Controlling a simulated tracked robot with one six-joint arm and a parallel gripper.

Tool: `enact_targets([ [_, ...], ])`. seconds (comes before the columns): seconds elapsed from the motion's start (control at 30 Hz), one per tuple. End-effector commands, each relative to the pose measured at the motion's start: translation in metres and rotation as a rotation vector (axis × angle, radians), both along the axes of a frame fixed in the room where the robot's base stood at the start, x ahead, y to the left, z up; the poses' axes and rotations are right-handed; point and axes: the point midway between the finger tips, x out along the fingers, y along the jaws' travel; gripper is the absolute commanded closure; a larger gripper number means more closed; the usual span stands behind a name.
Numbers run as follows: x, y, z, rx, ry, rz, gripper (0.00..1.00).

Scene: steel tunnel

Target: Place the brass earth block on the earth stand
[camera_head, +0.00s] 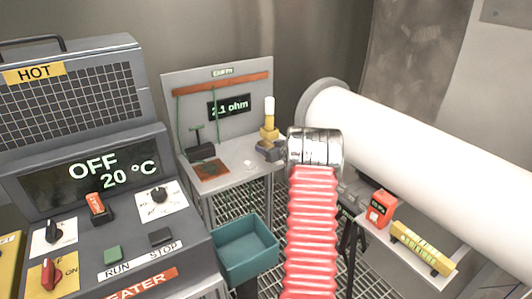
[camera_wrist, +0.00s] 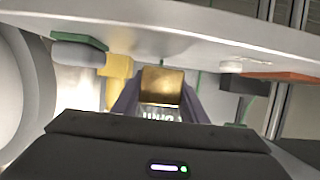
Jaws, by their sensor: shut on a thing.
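The brass earth block (camera_wrist: 162,85) is gold and boxy and sits between the dark fingers of my gripper (camera_wrist: 160,108) in the wrist view. My gripper (camera_head: 268,152) is shut on it at the right front part of the earth stand's top. The earth stand (camera_head: 232,158) is a pale table with a back panel and a display reading about 2.1 ohm; its top runs across the upper wrist view (camera_wrist: 190,32), which looks upside down. I cannot tell whether the block touches the top. In the head view my arm and fingers hide most of the block.
On the stand are a copper plate (camera_head: 210,170), a black clamp (camera_head: 200,148), a small white knob (camera_head: 249,164) and a yellow post with a white-and-yellow top (camera_head: 269,118). A teal bin (camera_head: 245,250) is below. A heater console (camera_head: 100,200) stands left, a white pipe (camera_head: 420,140) right.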

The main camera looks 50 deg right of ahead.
Motion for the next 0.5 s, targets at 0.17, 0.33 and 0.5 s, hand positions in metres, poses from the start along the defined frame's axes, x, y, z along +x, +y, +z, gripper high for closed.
enact_targets([
  [0.17,0.0,0.0,-0.018,-0.001,-0.002,0.0,0.98],
  [0.33,0.0,0.0,-0.019,-0.003,-0.002,0.001,0.98],
  [0.5,0.0,0.0,-0.02,-0.002,-0.003,0.0,0.98],
])
